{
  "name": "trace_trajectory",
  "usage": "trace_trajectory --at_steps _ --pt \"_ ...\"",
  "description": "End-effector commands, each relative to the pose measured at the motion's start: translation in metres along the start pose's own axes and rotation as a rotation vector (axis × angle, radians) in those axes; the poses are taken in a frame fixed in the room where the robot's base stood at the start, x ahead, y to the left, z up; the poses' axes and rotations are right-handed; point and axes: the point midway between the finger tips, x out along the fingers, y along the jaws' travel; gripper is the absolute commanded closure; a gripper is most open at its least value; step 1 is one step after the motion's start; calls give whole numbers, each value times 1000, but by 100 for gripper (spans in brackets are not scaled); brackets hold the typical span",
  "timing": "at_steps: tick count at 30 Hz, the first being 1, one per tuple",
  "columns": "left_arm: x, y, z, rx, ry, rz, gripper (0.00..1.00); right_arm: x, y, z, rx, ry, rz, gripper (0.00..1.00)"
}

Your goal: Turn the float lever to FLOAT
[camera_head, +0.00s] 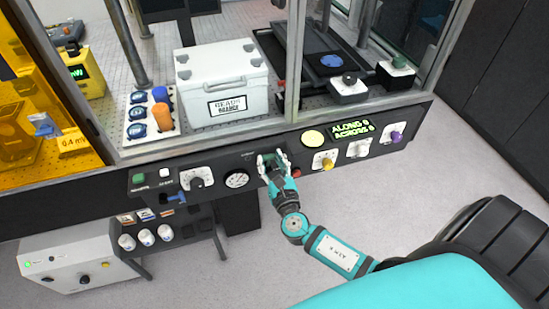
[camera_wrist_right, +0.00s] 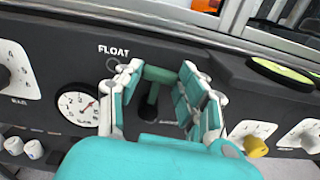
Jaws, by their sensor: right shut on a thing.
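The float lever shows in the right wrist view as a green crossbar (camera_wrist_right: 161,74) on a dark stem, on the black panel (camera_wrist_right: 220,88) to the right of and below the word FLOAT. My right gripper (camera_wrist_right: 160,88) has its fingers on both sides of the lever and is shut on it. In the head view my right gripper (camera_head: 272,160) is at the front panel (camera_head: 215,160), just right of the round dial, and it hides most of the lever. My left gripper is not in view.
A pressure-style dial (camera_head: 237,180) is left of my gripper. A yellow knob (camera_head: 325,163) and a purple knob (camera_head: 396,134) are on the panel to the right. A white box (camera_head: 221,75) stands behind the glass. A grey unit (camera_head: 75,262) stands at lower left.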

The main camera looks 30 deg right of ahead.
Motion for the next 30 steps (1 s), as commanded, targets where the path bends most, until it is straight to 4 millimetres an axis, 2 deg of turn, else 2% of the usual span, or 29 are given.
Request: trace_trajectory --at_steps 9,23,24,28,30 --pt "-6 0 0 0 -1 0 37 0 5 0 -89 -1 0 94" --pt "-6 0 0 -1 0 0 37 0 6 0 -102 -1 1 94" --pt "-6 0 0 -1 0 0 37 0 6 0 -102 -1 1 58" --pt "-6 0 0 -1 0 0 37 0 6 0 -101 -1 1 41" --pt "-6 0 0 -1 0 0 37 0 6 0 -100 -1 1 38"
